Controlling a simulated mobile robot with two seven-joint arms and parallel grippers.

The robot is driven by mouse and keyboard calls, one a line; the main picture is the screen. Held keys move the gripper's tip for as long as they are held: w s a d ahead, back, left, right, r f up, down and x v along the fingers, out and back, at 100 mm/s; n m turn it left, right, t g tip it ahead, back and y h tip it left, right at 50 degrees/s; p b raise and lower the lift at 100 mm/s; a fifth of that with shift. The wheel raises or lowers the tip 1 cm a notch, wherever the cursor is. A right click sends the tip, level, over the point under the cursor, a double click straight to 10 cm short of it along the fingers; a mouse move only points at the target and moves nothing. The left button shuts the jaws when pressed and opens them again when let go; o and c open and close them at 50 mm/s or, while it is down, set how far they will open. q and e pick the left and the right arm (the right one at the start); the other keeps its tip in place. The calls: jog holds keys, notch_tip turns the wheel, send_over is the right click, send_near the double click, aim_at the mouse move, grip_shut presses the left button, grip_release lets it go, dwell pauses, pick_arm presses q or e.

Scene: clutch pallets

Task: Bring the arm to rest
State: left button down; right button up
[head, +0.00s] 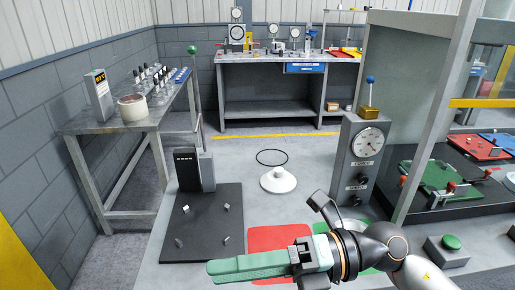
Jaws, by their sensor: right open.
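My right arm comes in from the lower right, with its white link and dark wrist low in the head view. My right gripper (212,270) points left, with long green fingers seen from the side, so the gap between them is largely hidden. The gripper is open, and I see nothing held in it. It is in front of the red mat (280,240) and the green mat (330,243), covering part of both. My left gripper is not in view.
A black base plate (195,243) with small metal pegs lies left of the gripper. A grey gauge stand (352,178) and a green button box (450,250) are near my arm. A white cone (278,181) stands behind. A side table (100,125) is at left.

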jog(key=w+d+r+m+t+y, duration=0.1)
jog(key=w+d+r+m+t, duration=0.25)
jog(key=m+t, duration=0.55)
jog(key=w+d+r+m+t+y, duration=0.25)
jog(key=w+r+m+t, duration=0.2)
jog(key=m+t, duration=0.35)
jog(key=w+d+f+m+t+h, duration=0.2)
jog(key=w+d+f+m+h, duration=0.1)
jog(key=d+f+m+h, duration=0.5)
jog(key=w+d+f+m+t+h, duration=0.25)
jog(key=d+f+m+h, duration=0.35)
jog(key=m+h, duration=0.45)
jog(key=s+d+f+m+g+h, duration=0.2)
jog(key=s+f+g, duration=0.15)
jog(key=f, duration=0.45)
jog(key=s+d+f+m+g+h, duration=0.1)
jog(key=s+d+f+g, duration=0.2)
jog(key=f, duration=0.4)
jog(key=s+f+m+g, duration=0.1)
jog(key=s+f+g, duration=0.85)
jog(key=s, duration=0.55)
jog(key=w+a+f+t+y+p, duration=0.2)
jog(key=w+a+f+t, duration=0.2)
jog(key=f, duration=0.5)
jog(key=shift+a+f+t+y, duration=0.3)
jog(key=shift+a+t+y, duration=0.15)
jog(key=shift+t, duration=0.5)
jog(key=shift+w, duration=0.1)
